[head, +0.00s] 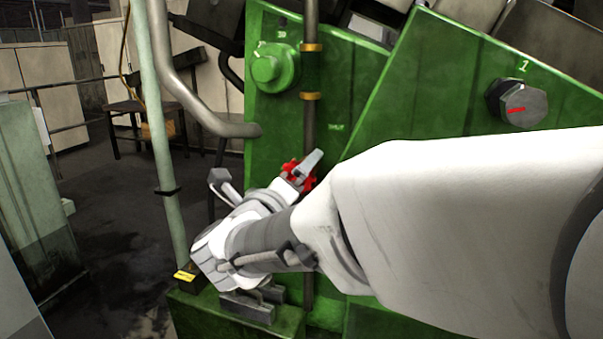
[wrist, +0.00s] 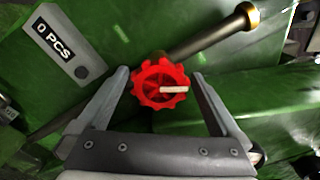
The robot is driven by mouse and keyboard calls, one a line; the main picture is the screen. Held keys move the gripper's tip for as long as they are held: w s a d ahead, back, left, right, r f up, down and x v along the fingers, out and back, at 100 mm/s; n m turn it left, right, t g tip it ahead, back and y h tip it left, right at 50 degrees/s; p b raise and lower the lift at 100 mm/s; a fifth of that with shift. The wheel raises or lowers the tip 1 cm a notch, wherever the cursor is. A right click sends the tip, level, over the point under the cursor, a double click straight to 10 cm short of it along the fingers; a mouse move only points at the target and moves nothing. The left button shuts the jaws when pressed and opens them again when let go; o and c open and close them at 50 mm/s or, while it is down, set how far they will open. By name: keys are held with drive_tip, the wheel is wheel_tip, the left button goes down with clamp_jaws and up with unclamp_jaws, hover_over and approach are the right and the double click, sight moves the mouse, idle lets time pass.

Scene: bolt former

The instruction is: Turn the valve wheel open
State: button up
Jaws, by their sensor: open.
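The red valve wheel (wrist: 150,88) has a scalloped rim and a pale mark running from its hub toward the right. It sits on a dark pipe (wrist: 205,35) in front of the green machine. In the head view the wheel (head: 291,168) shows only in part, behind my gripper (head: 305,170). In the wrist view my open gripper (wrist: 158,84) has one finger on each side of the wheel. A narrow gap shows between each fingertip and the rim. I cannot tell how deep the fingers reach around it.
The green machine panel (head: 400,110) stands close behind the wheel. A pale green post (head: 156,130) and a bent grey pipe (head: 185,95) stand to the left. A counter marked "0 PCS" (wrist: 65,48) is on the panel. Open floor (head: 110,210) lies at the left.

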drive_tip(key=shift+c, duration=0.2)
drive_tip(key=c, duration=1.3)
